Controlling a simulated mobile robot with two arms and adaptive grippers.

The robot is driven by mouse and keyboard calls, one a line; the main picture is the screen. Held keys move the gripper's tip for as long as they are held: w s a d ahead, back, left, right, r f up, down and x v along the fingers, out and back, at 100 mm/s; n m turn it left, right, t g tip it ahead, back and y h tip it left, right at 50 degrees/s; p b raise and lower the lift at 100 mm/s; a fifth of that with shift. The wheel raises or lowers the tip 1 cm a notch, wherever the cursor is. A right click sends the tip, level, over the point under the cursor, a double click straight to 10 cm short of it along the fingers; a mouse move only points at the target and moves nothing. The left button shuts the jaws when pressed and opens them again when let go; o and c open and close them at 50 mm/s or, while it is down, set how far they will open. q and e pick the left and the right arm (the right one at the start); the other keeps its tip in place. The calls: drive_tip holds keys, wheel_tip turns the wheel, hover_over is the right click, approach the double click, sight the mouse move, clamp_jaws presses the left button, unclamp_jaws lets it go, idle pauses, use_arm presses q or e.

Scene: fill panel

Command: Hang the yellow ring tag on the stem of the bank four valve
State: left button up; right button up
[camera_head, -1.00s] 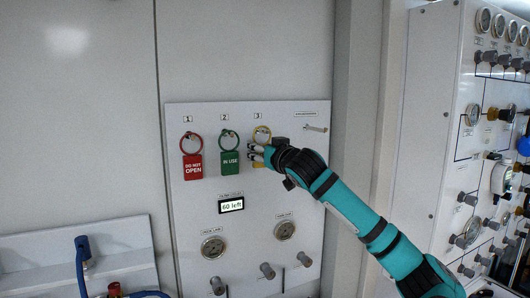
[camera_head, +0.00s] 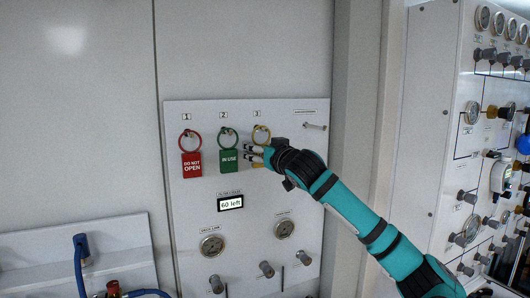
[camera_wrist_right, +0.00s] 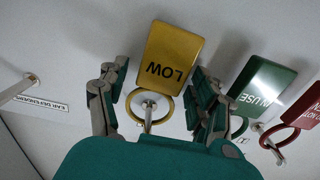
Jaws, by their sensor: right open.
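The yellow ring tag (camera_wrist_right: 172,50), marked LOW, hangs by its ring (camera_wrist_right: 150,116) on a peg below the number 3 of the white board. In the head view its ring (camera_head: 261,127) shows above my right gripper (camera_head: 248,152), which hides most of the plate. Valves (camera_head: 490,112) sit on the panel at the right; I cannot tell which is bank four. My left gripper is not in view.
A green IN USE tag (camera_head: 228,161) hangs close beside the yellow one, and a red DO NOT OPEN tag (camera_head: 191,165) farther left. An empty peg (camera_head: 315,127) stands out at the board's upper right. Gauges (camera_head: 213,246) and knobs (camera_head: 267,268) project from the lower board.

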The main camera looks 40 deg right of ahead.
drive_tip(key=b+v, duration=1.1)
drive_tip(key=v, duration=0.6)
drive_tip(key=shift+s+a+f, duration=0.15)
drive_tip(key=shift+a, duration=0.15)
